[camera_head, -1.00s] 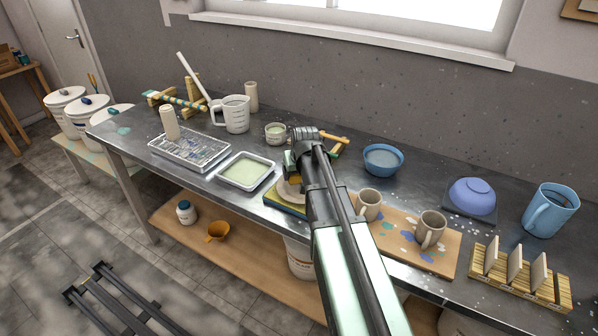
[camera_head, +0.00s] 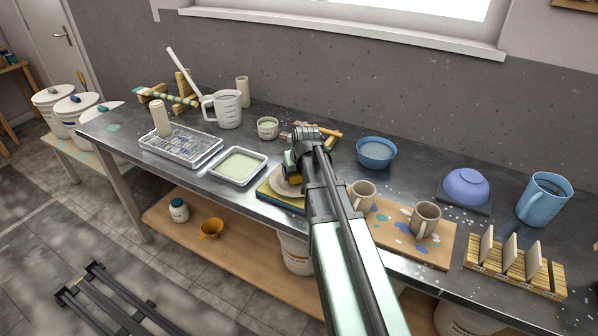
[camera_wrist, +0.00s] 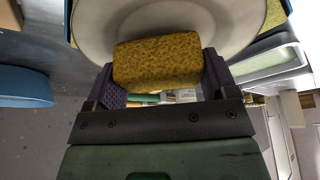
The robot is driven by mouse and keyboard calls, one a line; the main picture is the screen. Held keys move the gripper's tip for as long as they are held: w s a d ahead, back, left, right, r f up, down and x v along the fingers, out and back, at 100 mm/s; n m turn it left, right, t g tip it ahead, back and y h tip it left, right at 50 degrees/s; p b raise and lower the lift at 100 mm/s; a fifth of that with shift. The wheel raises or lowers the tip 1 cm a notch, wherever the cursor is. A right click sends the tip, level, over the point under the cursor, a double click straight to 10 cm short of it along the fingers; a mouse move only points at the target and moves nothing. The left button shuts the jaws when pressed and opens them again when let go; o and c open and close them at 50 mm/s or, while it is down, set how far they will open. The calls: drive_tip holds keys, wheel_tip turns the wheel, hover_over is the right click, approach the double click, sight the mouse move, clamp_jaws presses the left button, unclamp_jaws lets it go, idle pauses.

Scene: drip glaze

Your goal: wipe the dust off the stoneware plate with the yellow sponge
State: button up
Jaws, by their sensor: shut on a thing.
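In the wrist view my gripper (camera_wrist: 164,80) is shut on the yellow sponge (camera_wrist: 158,62), with one finger at each side of it. The sponge is in front of the pale stoneware plate (camera_wrist: 220,22); I cannot tell whether it touches the plate. In the head view the plate (camera_head: 284,184) lies on a yellow and blue mat (camera_head: 270,196), and my gripper (camera_head: 294,172) is over its right part. My arm hides much of the plate there. I cannot make out dust on the plate.
A tray of pale green glaze (camera_head: 238,166) stands left of the plate. A board with two mugs (camera_head: 424,220) is to the right, and a blue bowl (camera_head: 376,152) is behind it. A small cup (camera_head: 267,127) stands behind the plate. The table's front edge is close to the mat.

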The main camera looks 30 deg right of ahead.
drive_tip(key=shift+f+b, duration=0.4)
drive_tip(key=shift+r, duration=0.1)
idle(0.3)
drive_tip(key=shift+w+a, duration=0.65)
drive_tip(key=shift+w, duration=0.35)
wheel_tip(320, 180, up, 7)
drive_tip(key=p, duration=0.7)
drive_tip(key=shift+r, duration=0.2)
drive_tip(key=shift+f, duration=0.2)
